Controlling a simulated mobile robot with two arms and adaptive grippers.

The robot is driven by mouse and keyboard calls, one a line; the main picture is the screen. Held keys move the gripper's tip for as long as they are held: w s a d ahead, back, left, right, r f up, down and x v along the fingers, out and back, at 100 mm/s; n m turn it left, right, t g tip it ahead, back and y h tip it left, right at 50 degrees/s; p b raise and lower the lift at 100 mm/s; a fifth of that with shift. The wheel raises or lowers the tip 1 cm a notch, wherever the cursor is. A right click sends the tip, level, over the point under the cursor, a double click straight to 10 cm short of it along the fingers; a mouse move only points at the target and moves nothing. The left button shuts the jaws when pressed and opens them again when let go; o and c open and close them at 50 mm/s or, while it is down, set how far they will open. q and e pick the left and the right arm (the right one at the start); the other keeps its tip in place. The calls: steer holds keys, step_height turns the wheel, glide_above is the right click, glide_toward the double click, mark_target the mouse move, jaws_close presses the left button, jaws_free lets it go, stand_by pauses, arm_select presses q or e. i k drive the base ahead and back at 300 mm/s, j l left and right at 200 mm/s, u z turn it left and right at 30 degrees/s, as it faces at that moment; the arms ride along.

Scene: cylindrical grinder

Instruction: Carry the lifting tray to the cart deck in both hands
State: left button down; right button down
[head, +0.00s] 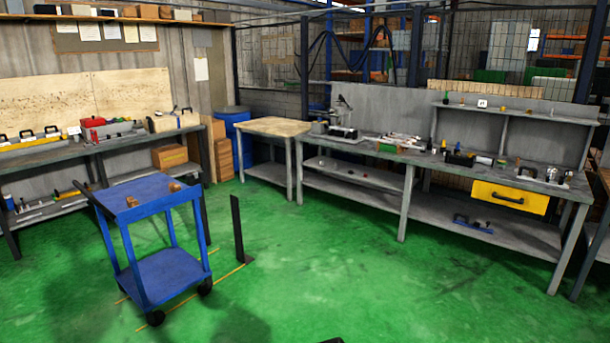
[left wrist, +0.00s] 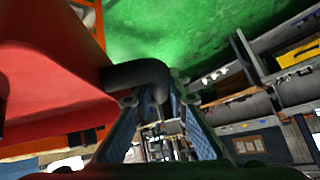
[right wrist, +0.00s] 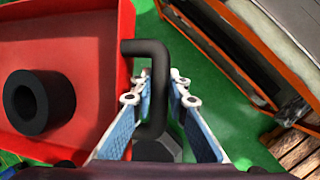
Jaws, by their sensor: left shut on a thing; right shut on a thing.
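The lifting tray is red with black bar handles. The tray's side (left wrist: 50,90) fills the left of the left wrist view, and its inside (right wrist: 90,45) shows in the right wrist view with a thick black ring (right wrist: 40,102) in it. My left gripper (left wrist: 160,103) is shut on one black handle (left wrist: 135,75). My right gripper (right wrist: 160,100) is shut on the other handle (right wrist: 150,48). The head view shows neither gripper nor the tray clearly.
A dark upright post (head: 237,228) stands right of the cart, by yellow floor lines (head: 232,272). Cluttered benches (head: 130,140) (head: 420,150) line the left and back. A wooden-topped table (head: 273,126) stands between them. Green floor (head: 330,255) is open in front and right of the cart.

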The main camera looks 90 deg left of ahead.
mark_target(139, 189)
steer(key=j+u, duration=0.1)
steer(key=u, duration=2.95)
steer(key=i+u, duration=0.15)
steer(key=i, duration=0.75)
steer(key=i+l+u, duration=0.15)
steer(key=i, duration=0.7)
steer(key=i+u, duration=0.25)
steer(key=i, duration=1.4)
